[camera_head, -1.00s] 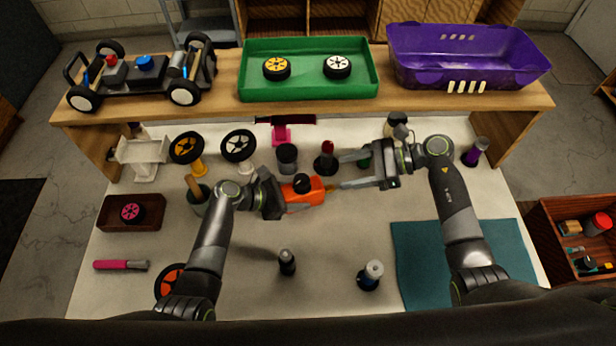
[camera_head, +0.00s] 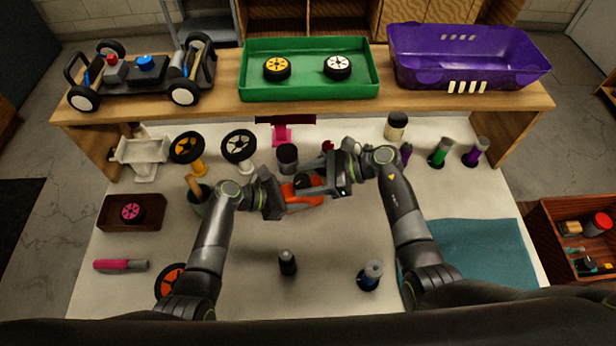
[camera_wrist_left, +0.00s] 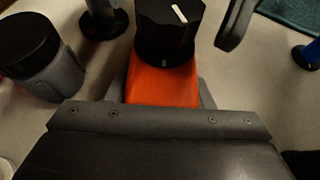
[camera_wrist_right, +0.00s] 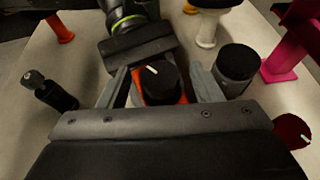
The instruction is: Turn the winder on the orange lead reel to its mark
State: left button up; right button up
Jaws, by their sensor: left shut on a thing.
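The orange lead reel (camera_head: 304,203) is held a little above the middle of the table by my left gripper (camera_head: 284,194). The left wrist view shows its orange body (camera_wrist_left: 165,85) between the left fingers. The black winder (camera_wrist_left: 168,30), a round knob with a white line, sits on top of it. In the right wrist view the winder (camera_wrist_right: 159,82) stands between the fingers of my right gripper (camera_wrist_right: 160,88), which are apart with a visible gap on the left side. The white line points up and slightly left there.
A grey jar with a black lid (camera_head: 287,157) stands just behind the reel. Wheels on stands (camera_head: 238,147) are at the back left. A dark bottle (camera_head: 287,262) and a blue one (camera_head: 371,274) stand in front. A teal mat (camera_head: 470,255) lies at right.

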jog(key=c, duration=1)
jog(key=m+t, duration=0.1)
jog(key=t, duration=0.1)
jog(key=m+t+h, duration=0.1)
jog(key=m, duration=0.1)
jog(key=shift+s+f+t, duration=0.1)
jog(key=shift+s+t, duration=0.25)
jog(key=shift+t, duration=0.05)
jog(key=shift+m+t+h, duration=0.3)
jog(key=shift+m+t, duration=0.4)
jog(key=shift+m, duration=0.2)
jog(key=o, duration=1)
jog(key=shift+o, duration=0.2)
jog(key=v, duration=1.2)
